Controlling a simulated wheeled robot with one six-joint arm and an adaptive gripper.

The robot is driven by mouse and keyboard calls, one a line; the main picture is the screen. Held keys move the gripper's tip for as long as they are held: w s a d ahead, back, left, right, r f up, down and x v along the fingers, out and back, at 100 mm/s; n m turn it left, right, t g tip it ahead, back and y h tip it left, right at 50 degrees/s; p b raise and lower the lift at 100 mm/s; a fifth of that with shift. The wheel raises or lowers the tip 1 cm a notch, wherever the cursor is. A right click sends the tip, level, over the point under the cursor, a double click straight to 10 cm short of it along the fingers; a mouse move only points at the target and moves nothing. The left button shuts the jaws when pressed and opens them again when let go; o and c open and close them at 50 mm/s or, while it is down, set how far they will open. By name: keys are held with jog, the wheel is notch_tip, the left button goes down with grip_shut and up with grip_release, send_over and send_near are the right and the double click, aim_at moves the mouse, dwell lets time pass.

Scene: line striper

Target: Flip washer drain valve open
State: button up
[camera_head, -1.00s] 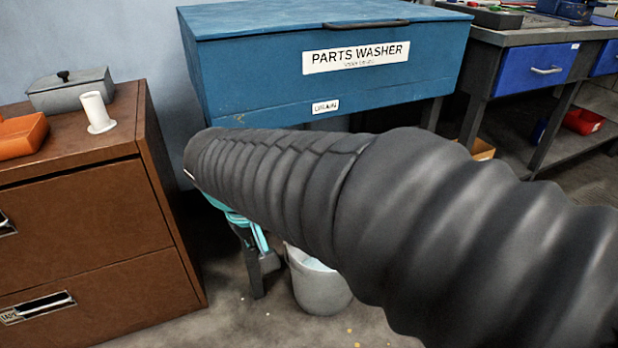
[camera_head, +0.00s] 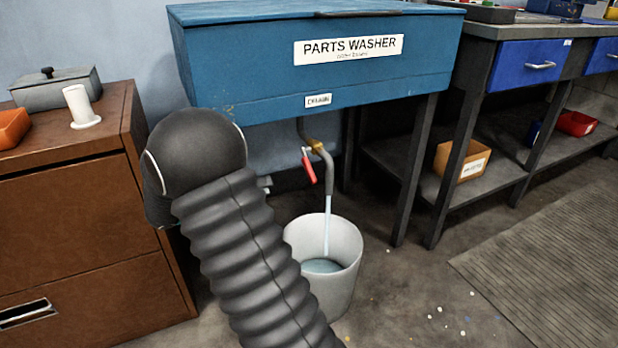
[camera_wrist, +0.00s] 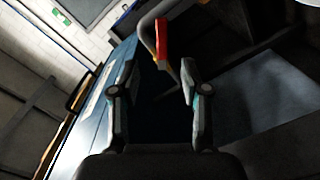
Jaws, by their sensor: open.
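The blue parts washer (camera_head: 220,70) has a drain pipe under it with a brass valve (camera_head: 317,146). A pale stream (camera_head: 327,225) falls from the pipe's end into the bucket (camera_head: 345,285), which holds some liquid. In the wrist view my gripper (camera_wrist: 157,68) is open and empty. The red handle (camera_wrist: 161,42) shows just beyond the fingertips, near the middle of the gap; I cannot tell the exact distance. In the head view my arm hides most of the gripper.
A brown cabinet (camera_head: 75,235) stands at the left, with a white cup-like piece (camera_head: 80,105) on top. Table legs stand right of the bucket. A cardboard bin (camera_head: 461,161) sits on a low shelf. The floor at the right front is open, with a mat (camera_head: 550,260).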

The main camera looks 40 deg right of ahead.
aim_at(308, 174)
jog(key=shift+h, duration=0.3)
jog(key=x, duration=1.3)
jog(key=shift+w+d+f, duration=0.2)
jog(key=shift+d, duration=0.25)
jog(key=shift+c, duration=0.3)
grip_shut()
